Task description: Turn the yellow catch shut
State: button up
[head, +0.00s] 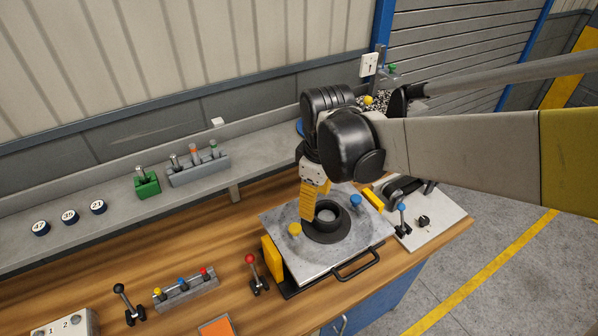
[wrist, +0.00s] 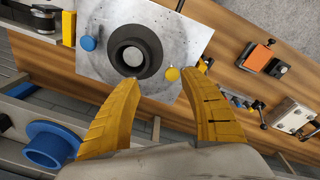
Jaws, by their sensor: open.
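The yellow catch (head: 295,229) is a small round knob on the grey metal plate (head: 278,218), beside the black ring-shaped hub (head: 327,238). In the wrist view the yellow catch (wrist: 172,74) shows between the tips of my two yellow fingers, near the plate's edge. A matching blue catch (head: 355,200) sits across the hub, and it also shows in the wrist view (wrist: 88,43). My gripper (wrist: 166,77) is open and empty. In the head view my gripper (head: 309,218) hangs over the plate, close to the yellow catch; I cannot tell whether they touch.
Yellow blocks (head: 272,257) flank the plate, with a black handle (head: 357,264) at its front. A red-knobbed lever (head: 256,274) and a rack of coloured pegs (head: 186,292) stand left. A blue-knobbed lever (head: 402,220) stands right. A shelf (head: 110,196) runs behind.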

aim_at(295, 228)
jog(key=a+n+g+p, duration=0.1)
jog(key=a+n+p, duration=0.15)
jog(key=a, duration=0.25)
jog(key=f, duration=0.4)
jog(key=f+b, duration=0.1)
jog(key=f, duration=0.2)
jog(key=f+b, duration=0.1)
jog(key=f, duration=0.3)
jog(key=shift+w+d+f, duration=0.2)
jog(key=shift+w+f, duration=0.1)
jog(key=shift+f, duration=0.05)
grip_shut()
